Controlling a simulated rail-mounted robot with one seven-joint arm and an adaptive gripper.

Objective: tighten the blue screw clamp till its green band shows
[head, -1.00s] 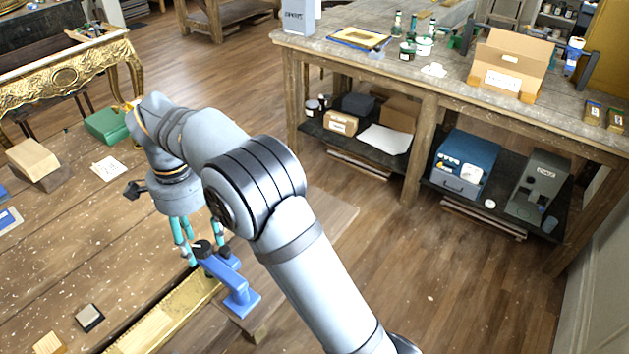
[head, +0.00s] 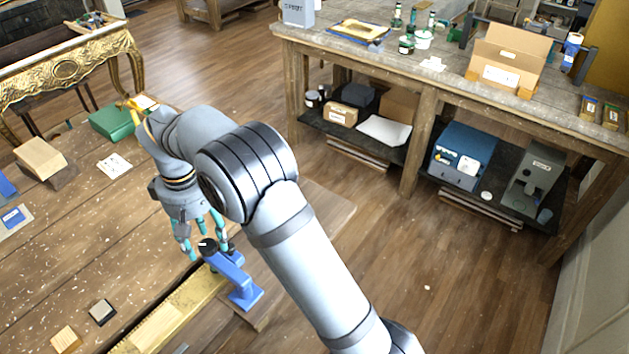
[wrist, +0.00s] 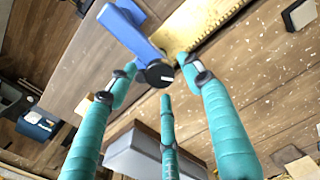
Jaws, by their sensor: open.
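The blue screw clamp (head: 243,293) sits at the front edge of the bench, over one end of a gilt strip (head: 180,318). Its black knob (head: 207,245) tops the screw and also shows in the wrist view (wrist: 160,74). My gripper (head: 208,252) has teal fingers and is open above the clamp's knob. In the wrist view its fingers (wrist: 158,82) are spread around the knob, with gaps visible; I cannot tell whether any touches it. The blue clamp arm (wrist: 128,30) runs up and left from the knob there. I see no green band; the screw is mostly hidden.
On the bench, a green box (head: 112,122), a wooden block (head: 40,158), a white card (head: 114,165) and small sample blocks (head: 102,312) lie clear of the clamp. A second workbench (head: 420,85) with boxes stands across the open floor to the right.

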